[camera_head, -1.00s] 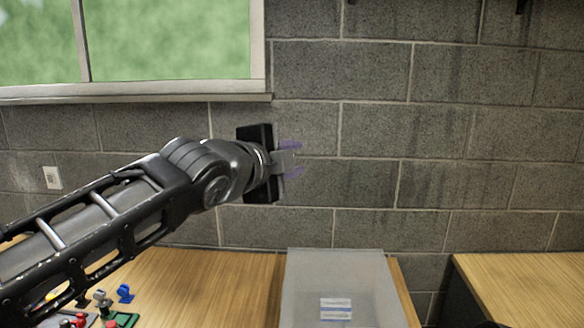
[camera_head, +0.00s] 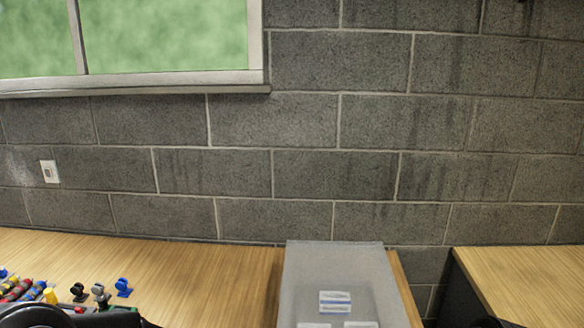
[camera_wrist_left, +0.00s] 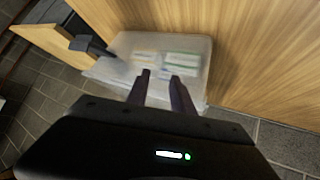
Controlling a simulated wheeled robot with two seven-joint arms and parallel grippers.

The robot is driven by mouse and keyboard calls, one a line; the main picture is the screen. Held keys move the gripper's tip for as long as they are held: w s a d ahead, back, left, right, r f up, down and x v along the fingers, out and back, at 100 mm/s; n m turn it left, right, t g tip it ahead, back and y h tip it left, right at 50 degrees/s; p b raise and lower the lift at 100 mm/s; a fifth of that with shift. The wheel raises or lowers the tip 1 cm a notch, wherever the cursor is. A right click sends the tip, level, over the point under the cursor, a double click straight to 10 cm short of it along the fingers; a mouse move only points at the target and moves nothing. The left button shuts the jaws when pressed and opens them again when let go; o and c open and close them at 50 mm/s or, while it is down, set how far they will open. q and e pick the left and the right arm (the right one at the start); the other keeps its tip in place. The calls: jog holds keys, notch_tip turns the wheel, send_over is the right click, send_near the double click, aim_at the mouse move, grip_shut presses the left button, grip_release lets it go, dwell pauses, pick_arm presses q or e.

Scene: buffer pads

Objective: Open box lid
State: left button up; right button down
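A translucent grey box (camera_head: 345,262) stands at the bottom centre of the head view, with white-and-blue packs (camera_head: 334,301) showing inside. It also shows in the left wrist view (camera_wrist_left: 120,44). I cannot tell exactly how its lid sits. My left gripper (camera_wrist_left: 162,84) has its two dark fingers apart with nothing between them, pointing towards the box; whether they touch it is unclear. In the head view only dark parts of my arm show at the lower left.
A wooden table (camera_head: 190,280) lies left of the box, with several small coloured parts (camera_head: 18,288) at its left end. Another wooden table (camera_head: 520,275) is at the right, across a gap. A block wall stands behind.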

pick_arm(q)
jog(key=s+a+f+n+g+y, duration=0.1)
jog(key=s+a+f+n+g, duration=0.2)
jog(key=s+f, duration=1)
jog(key=s+a+f+n+g+y+b, duration=0.1)
jog(key=s+a+f+n+g, duration=0.2)
jog(key=s+f, duration=1.1)
jog(key=s+a+g, duration=0.1)
jog(key=a, duration=0.2)
jog(key=shift+s+a+f+n, duration=0.15)
jog(key=shift+a+f+n, duration=0.15)
jog(key=shift+n, duration=0.1)
